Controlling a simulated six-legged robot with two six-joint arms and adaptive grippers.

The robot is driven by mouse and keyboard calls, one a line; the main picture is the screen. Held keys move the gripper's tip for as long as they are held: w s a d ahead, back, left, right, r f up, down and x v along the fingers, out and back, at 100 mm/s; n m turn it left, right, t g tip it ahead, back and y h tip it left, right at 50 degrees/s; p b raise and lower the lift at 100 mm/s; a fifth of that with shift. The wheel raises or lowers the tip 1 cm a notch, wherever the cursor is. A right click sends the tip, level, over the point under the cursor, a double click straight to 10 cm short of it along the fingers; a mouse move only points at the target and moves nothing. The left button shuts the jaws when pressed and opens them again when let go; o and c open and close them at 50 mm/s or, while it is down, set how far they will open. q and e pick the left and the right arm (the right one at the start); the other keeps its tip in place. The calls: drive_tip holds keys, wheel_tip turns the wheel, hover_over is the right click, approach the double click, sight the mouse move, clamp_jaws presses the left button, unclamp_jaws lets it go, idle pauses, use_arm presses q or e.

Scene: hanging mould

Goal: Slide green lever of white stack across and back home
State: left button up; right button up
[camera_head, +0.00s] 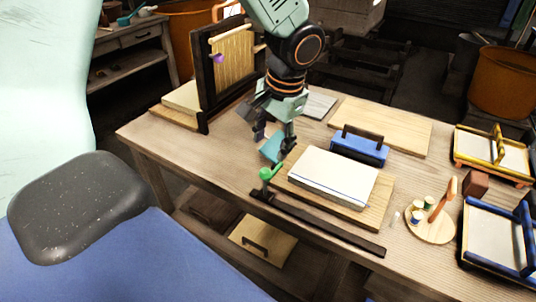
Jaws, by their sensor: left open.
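The white stack (333,176) lies flat on a wooden board (380,202) on the workbench, with a thin blue line along its front edge. The green lever (267,173) has a round knob and stands at the left end of a long dark rail (320,226), which runs along the front of the board. My left gripper (273,140) comes down from above and is open, just above and behind the green lever. It appears apart from the lever, and nothing shows between its fingers. My right gripper is out of view.
A blue block with a dark handle (358,150) stands behind the stack. A dark upright frame with slats (232,62) stands at back left. A round wooden stand with small spools (430,226) and blue and yellow framed trays are right. The bench left of the lever is clear.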

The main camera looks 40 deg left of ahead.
use_arm(q)
wheel_tip(320, 180, up, 2)
drive_tip(key=shift+d+r, duration=0.1)
drive_tip(key=shift+d, duration=0.05)
idle(0.3)
